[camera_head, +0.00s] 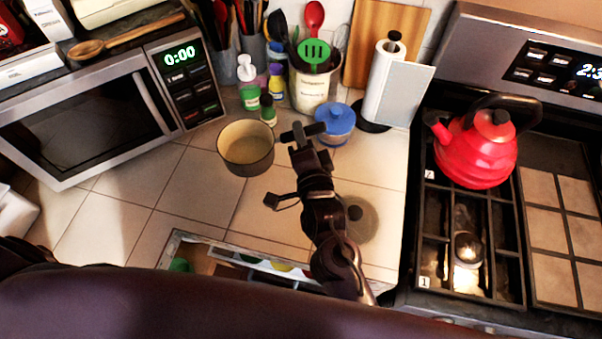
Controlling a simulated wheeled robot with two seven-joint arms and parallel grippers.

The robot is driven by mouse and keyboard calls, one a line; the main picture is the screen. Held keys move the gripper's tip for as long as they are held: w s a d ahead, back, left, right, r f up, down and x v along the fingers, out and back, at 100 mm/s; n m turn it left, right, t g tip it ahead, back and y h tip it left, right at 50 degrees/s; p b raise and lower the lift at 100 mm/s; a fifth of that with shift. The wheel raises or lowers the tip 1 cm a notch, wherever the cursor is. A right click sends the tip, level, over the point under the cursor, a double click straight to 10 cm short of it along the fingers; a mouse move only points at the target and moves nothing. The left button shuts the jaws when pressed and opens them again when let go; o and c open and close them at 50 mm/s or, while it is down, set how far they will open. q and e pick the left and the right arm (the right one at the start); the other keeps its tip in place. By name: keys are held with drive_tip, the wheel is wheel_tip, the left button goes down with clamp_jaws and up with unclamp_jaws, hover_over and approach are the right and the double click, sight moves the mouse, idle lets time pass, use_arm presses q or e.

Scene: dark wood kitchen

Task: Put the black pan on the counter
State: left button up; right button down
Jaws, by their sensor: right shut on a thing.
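The black pan (245,160), dark outside with a beige inside, is upright over the tiled counter (185,180), left of the blue lidded pot. I cannot tell whether its base touches the tiles. My right gripper (303,132) reaches up from the bottom middle, just right of the pan. It is shut on the pan at its handle side, and the grip hides most of the handle. My left gripper is not in view.
A blue lidded pot (335,120) stands close to my right gripper. Bottles (249,85), a utensil crock (314,85) and a microwave (90,115) line the back and left. A red kettle (477,150) sits on the stove. An open drawer (205,262) shows in front.

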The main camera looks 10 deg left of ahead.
wheel_tip(320, 180, down, 11)
drive_tip(key=b, duration=0.8)
drive_tip(key=shift+r, duration=0.3)
drive_tip(key=c, duration=1.8)
unclamp_jaws()
drive_tip(key=shift+f, duration=0.25)
drive_tip(key=shift+c, duration=0.2)
drive_tip(key=o, duration=0.4)
drive_tip(key=shift+o, duration=0.2)
